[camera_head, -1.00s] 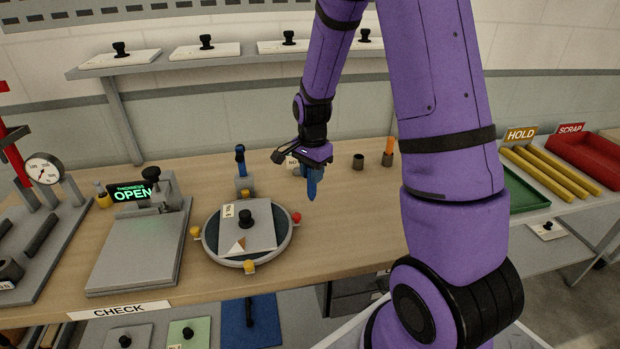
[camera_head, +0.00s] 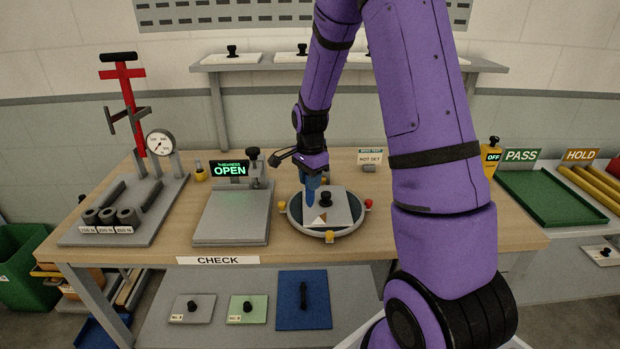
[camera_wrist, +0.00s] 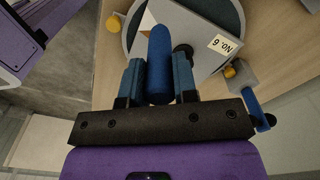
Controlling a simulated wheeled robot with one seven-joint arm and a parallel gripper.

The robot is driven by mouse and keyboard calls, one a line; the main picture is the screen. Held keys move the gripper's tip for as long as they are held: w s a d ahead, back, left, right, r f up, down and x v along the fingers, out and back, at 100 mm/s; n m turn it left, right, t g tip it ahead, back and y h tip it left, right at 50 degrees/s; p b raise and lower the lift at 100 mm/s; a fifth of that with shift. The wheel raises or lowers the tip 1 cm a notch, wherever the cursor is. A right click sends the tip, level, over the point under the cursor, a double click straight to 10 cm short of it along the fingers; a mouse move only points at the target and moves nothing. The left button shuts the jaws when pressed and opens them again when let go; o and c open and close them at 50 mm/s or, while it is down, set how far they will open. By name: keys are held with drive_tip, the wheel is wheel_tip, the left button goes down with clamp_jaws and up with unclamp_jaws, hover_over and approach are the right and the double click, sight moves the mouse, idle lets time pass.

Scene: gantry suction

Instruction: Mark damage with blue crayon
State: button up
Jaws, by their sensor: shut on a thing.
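My gripper (camera_head: 312,178) is shut on the blue crayon (camera_wrist: 159,62), which sticks out between its two blue fingers in the wrist view. In the head view the crayon tip is over the left part of a grey plate (camera_head: 343,208) with a black knob. I cannot tell whether the tip touches the plate. The plate carries a "No. 6" label, seen in the wrist view (camera_wrist: 223,44). A pale and brown triangular patch (camera_head: 319,219), apparently the damage, lies at the plate's front left. The plate sits on a round holder (camera_head: 299,226) with yellow and red knobs.
The thickness gauge (camera_head: 231,229), its display reading OPEN, stands left of the round holder. A red press with a dial (camera_head: 160,143) is farther left. A green PASS tray (camera_head: 538,198) is at right. My arm hides part of the bench.

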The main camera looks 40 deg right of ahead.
sight(310, 194)
drive_tip(key=shift+f, duration=2.15)
drive_tip(key=shift+f, duration=0.4)
drive_tip(key=shift+s+d, duration=0.7)
drive_tip(key=shift+d, duration=0.3)
drive_tip(key=shift+s+d, duration=0.7)
drive_tip(key=shift+d, duration=0.3)
idle(0.4)
wheel_tip(310, 194, up, 7)
idle(0.9)
idle(0.5)
